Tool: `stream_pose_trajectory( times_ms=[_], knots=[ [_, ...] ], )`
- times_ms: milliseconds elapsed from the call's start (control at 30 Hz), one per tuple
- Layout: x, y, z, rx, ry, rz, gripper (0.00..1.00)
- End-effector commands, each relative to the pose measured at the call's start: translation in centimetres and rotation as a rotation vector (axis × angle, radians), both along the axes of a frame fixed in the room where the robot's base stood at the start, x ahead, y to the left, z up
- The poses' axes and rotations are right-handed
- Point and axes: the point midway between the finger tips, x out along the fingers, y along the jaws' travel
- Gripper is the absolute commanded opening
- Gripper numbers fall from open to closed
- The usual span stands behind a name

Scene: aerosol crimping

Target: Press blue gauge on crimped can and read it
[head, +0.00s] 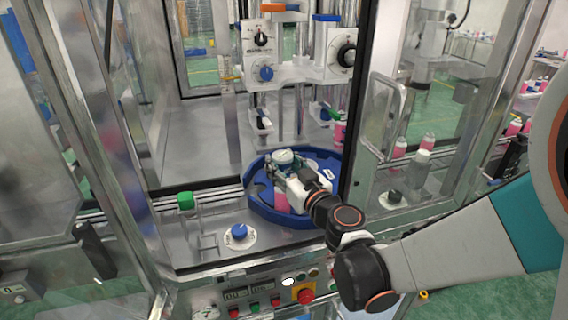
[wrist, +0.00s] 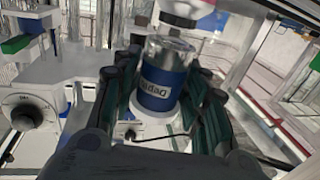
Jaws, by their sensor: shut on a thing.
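My gripper (head: 284,166) is over the blue round tray (head: 262,213) inside the machine. In the wrist view my gripper (wrist: 165,105) has its fingers closed around a cylinder with a blue lettered band and a silvery end, which looks like the blue gauge (wrist: 163,85). In the head view a pale round top, likely the gauge's (head: 285,156), shows between the fingers. A pink can (head: 281,201) shows just below the gripper on the tray. The fingers hide where gauge and can meet, so I cannot tell if they touch. No reading is legible.
The crimping head with a blue knob (head: 266,73) hangs behind and above. A green-capped piece (head: 186,201) and a blue knob (head: 239,232) are on the deck at left. The red emergency stop (head: 303,294) is in front. A glass door with a handle (head: 387,115) stands right.

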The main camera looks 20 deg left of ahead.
Motion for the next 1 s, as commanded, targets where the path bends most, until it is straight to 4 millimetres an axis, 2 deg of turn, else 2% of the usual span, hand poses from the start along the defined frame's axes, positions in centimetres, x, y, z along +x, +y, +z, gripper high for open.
stream_pose_trajectory(
  times_ms=[1000],
  knots=[
    [0.0, 0.0, -1.2, 0.0, 0.0, 0.0, 0.07]
  ],
)
